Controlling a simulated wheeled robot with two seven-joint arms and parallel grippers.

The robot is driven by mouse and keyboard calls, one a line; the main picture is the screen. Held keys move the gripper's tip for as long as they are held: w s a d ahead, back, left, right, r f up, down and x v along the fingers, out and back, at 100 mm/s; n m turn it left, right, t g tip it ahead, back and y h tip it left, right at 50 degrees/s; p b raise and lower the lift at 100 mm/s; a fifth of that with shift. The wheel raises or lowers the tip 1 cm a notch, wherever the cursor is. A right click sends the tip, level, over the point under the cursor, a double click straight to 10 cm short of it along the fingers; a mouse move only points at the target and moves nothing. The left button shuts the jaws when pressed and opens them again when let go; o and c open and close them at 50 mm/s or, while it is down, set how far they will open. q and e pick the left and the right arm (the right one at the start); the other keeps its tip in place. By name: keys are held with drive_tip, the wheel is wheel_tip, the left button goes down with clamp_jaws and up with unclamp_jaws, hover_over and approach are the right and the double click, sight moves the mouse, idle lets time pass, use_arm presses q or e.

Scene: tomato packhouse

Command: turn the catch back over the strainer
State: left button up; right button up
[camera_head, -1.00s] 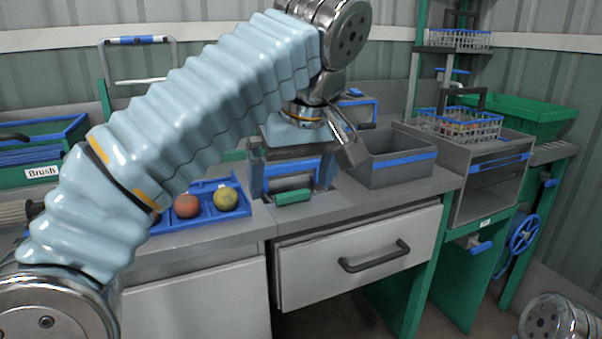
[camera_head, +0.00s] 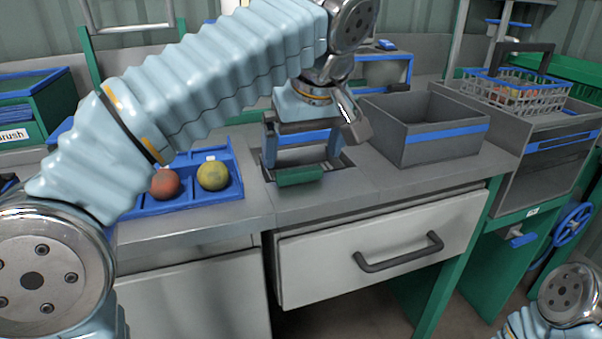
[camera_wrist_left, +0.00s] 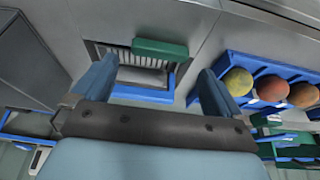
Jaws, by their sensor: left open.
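The green catch (camera_head: 300,177) is a short bar at the front edge of the recess in the grey counter. It also shows in the left wrist view (camera_wrist_left: 160,48), lying across one edge of the slotted strainer (camera_wrist_left: 116,53). A blue frame (camera_wrist_left: 140,95) borders the strainer on the side nearer my gripper. My left gripper (camera_head: 302,162) is open and empty, pointing down above the recess with its blue fingers spread. In the left wrist view its fingertips (camera_wrist_left: 157,70) stand to either side of the strainer, apart from the catch. My right gripper is out of view.
A blue tray (camera_head: 190,203) with tomatoes lies left of the recess. A grey bin (camera_head: 445,155) stands to the right, and a wire basket (camera_head: 515,93) beyond it. A drawer with a dark handle (camera_head: 400,254) sits below the counter. The counter front is clear.

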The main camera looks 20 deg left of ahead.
sight(299, 170)
use_arm(q)
drive_tip(key=shift+b+x, duration=0.35)
drive_tip(key=shift+x, duration=1.95)
drive_tip(key=shift+c, duration=0.5)
drive_tip(key=c, duration=0.7)
drive_tip(key=shift+c, duration=0.2)
